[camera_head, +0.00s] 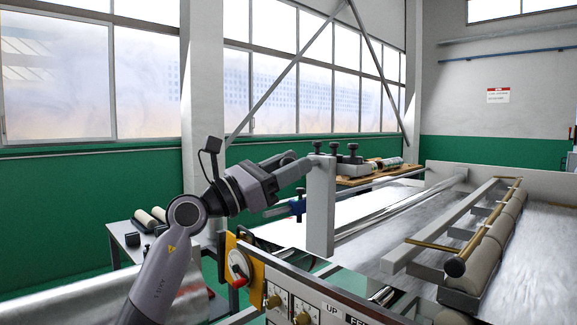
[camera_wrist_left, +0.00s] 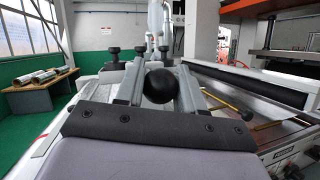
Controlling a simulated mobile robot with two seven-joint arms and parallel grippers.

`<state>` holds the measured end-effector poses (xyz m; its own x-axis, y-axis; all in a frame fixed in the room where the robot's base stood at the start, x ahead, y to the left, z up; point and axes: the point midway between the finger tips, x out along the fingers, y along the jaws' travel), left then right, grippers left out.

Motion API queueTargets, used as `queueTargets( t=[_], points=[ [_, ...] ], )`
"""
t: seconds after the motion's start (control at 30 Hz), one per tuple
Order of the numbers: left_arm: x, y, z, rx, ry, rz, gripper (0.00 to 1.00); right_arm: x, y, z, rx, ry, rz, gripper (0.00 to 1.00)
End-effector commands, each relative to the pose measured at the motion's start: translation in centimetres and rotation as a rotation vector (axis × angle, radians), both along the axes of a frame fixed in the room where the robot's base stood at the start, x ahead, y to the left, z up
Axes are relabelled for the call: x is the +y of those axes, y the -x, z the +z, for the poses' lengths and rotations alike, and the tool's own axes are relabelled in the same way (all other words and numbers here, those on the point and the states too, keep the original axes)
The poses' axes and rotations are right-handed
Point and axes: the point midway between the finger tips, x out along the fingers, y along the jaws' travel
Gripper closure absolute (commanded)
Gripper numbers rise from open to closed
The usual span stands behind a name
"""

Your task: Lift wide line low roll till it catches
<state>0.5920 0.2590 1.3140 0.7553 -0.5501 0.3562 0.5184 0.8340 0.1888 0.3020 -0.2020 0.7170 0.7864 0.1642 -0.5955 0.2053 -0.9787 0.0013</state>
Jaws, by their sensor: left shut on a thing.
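My left gripper (camera_head: 300,168) reaches in from the left to the top of a grey upright post (camera_head: 320,208) at the machine's near side. In the left wrist view, the gripper (camera_wrist_left: 161,88) is shut on a round black knob (camera_wrist_left: 160,86), which sits between its two fingers. In the head view I cannot tell which black knob this is. Long metal bars (camera_head: 385,208) run behind the post. I cannot tell which is the low roll. My right gripper is out of view.
A control panel (camera_head: 310,292) with knobs and an orange plate (camera_head: 243,270) stands below the arm. A side table (camera_head: 128,238) holding small rolls is at left. A wooden bench (camera_wrist_left: 38,92) stands left in the wrist view. Space above the bed is open.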

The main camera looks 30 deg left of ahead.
Motion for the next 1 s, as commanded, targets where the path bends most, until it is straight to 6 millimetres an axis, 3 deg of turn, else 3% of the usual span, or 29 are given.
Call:
queueTargets(
  t=[0.03, 0.13, 0.17, 0.23, 0.57, 1.0],
  points=[
    [0.6, 0.4, 1.6, -0.034, 0.017, 0.014, 1.00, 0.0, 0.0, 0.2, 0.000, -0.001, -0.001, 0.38],
    [0.6, 0.4, 1.6, -0.034, 0.017, 0.014, 1.00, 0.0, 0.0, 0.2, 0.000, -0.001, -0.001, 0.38],
    [0.6, 0.4, 1.6, -0.034, 0.017, 0.014, 0.59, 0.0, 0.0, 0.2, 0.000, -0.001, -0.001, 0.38],
    [0.6, 0.4, 1.6, -0.034, 0.017, 0.014, 0.38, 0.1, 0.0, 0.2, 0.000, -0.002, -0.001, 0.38],
    [0.6, 0.4, 0.9, -0.024, 0.013, 0.010, 0.38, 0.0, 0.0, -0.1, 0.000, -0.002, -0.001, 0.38],
    [3.9, 5.1, -1.5, -0.027, 0.013, 0.011, 0.38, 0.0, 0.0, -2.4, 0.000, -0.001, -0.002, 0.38]
  ],
)
